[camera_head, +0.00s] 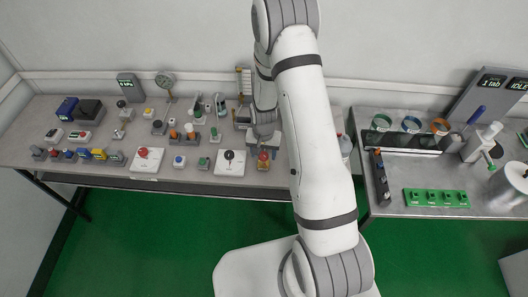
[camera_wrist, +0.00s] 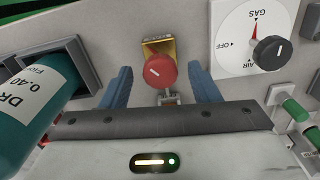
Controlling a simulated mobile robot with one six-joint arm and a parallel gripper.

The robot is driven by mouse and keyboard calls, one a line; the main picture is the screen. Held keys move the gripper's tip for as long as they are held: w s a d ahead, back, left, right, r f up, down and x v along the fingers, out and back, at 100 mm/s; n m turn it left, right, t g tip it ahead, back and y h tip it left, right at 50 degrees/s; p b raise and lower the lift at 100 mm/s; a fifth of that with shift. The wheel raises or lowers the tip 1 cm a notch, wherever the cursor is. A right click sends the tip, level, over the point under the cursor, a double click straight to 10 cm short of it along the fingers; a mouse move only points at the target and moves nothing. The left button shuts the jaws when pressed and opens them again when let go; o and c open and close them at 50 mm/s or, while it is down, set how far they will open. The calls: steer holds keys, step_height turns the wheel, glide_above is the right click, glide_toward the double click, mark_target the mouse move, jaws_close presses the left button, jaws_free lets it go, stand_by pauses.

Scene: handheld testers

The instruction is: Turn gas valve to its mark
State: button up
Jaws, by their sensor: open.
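In the wrist view a white plate (camera_wrist: 228,50) bears the words GAS, OFF and AIR, small black marks and a red wedge under GAS. A round black knob (camera_wrist: 270,54) with a short white line stands on it. The plate also shows in the head view (camera_head: 222,168), with its black knob (camera_head: 229,155). My gripper (camera_wrist: 159,69) is open. Its two blue fingers stand either side of a red round knob (camera_wrist: 161,71) with a white line, on a brass block (camera_wrist: 158,45). I cannot tell whether they touch it. The white plate lies right of the fingers.
A teal bottle (camera_wrist: 35,100) stands close on the left in the wrist view. Green-capped parts (camera_wrist: 295,110) are at right. In the head view, a red button box (camera_head: 145,160) and several small testers crowd the bench (camera_head: 110,178). A second table (camera_head: 395,205) is at right.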

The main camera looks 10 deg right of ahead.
steer(key=c, duration=0.9)
steer(key=shift+d, duration=0.15)
steer(key=shift+c, duration=0.5)
